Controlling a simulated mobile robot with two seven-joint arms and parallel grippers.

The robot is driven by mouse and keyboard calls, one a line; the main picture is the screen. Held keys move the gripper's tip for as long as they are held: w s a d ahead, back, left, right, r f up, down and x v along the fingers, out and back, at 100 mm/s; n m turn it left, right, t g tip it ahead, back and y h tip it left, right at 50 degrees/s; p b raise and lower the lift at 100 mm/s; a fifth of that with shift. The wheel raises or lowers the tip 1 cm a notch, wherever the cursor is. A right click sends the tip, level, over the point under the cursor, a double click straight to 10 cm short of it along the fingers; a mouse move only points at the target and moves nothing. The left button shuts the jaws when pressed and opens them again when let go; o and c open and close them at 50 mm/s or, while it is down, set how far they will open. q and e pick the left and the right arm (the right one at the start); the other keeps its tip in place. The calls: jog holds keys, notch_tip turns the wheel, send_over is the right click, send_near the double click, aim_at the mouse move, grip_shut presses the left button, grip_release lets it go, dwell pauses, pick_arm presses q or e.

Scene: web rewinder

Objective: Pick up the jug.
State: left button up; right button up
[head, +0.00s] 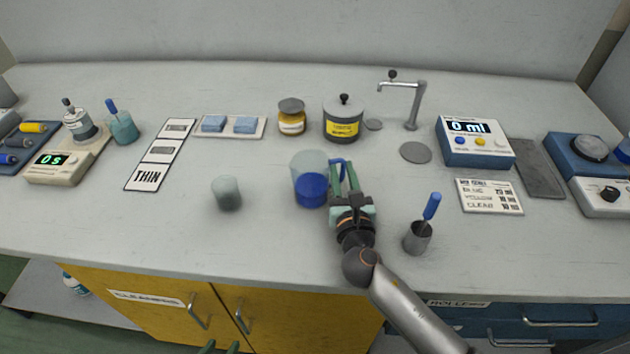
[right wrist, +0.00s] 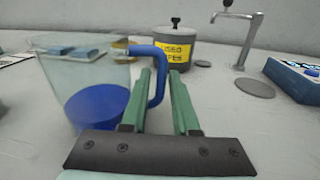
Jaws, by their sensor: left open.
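The jug (head: 310,165) is a clear, slightly tapered vessel with blue liquid in its lower part and a blue handle on its right side. It stands upright on the bench, mid-front. It shows large at the left of the right wrist view (right wrist: 88,75), where its blue handle (right wrist: 160,72) lies between my finger lines. My right gripper (head: 345,180) is at the handle, its two green fingers apart on either side of it; I see no clear contact. My left gripper (head: 219,349) shows only its green fingertips at the bottom edge, open and away from the jug.
A frosted cup (head: 228,193) stands left of the jug. A metal cup with a blue-handled tool (head: 418,238) stands right of my right arm. Behind are an amber jar (head: 292,120), a grey "USED" pot (head: 343,122) and a tap (head: 413,105). The front bench strip is mostly clear.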

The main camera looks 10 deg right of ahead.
jog(key=shift+w+d+f, duration=0.1)
jog(key=shift+w, duration=0.65)
jog(key=shift+w+d+f, duration=0.1)
jog(key=shift+w, duration=0.65)
jog(key=shift+c, duration=0.3)
grip_shut()
jog(key=shift+r, duration=0.1)
